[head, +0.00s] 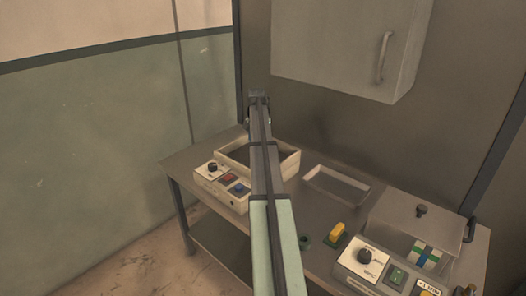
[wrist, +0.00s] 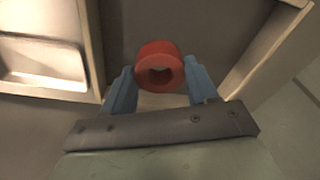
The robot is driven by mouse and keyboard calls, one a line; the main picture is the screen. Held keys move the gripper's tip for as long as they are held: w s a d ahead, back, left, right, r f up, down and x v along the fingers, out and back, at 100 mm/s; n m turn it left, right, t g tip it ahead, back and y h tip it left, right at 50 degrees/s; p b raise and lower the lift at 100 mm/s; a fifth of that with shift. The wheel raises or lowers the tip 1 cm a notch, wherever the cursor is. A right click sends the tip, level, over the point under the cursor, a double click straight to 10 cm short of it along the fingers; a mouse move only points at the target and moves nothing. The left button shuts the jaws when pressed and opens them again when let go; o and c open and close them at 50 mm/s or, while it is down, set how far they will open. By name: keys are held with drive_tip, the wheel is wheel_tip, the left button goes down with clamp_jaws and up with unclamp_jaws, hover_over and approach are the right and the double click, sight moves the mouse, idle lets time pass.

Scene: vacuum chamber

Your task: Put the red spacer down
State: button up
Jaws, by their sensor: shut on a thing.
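Behind the spacer, the wrist view shows the grey floor of an open cream box (wrist: 91,45), with cream walls on both sides. I cannot tell how far the spacer is above that floor. In the head view my arm crosses in front of this box (head: 291,166); the spacer and fingertips are hidden there.
A shallow metal tray (head: 337,184) lies right of the box. A control panel (head: 218,189) stands at the box's front. A wall cabinet (head: 340,45) hangs above the bench.

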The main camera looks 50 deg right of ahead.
drive_tip(key=r, duration=0.1)
hover_over(336, 187)
wheel_tip(336, 187, down, 7)
drive_tip(key=shift+a+r, duration=0.15)
drive_tip(key=shift+a, duration=0.25)
drive_tip(key=shift+f, duration=4.9)
drive_tip(key=shift+f, duration=0.1)
drive_tip(key=o, duration=1.1)
drive_tip(key=shift+o, duration=0.2)
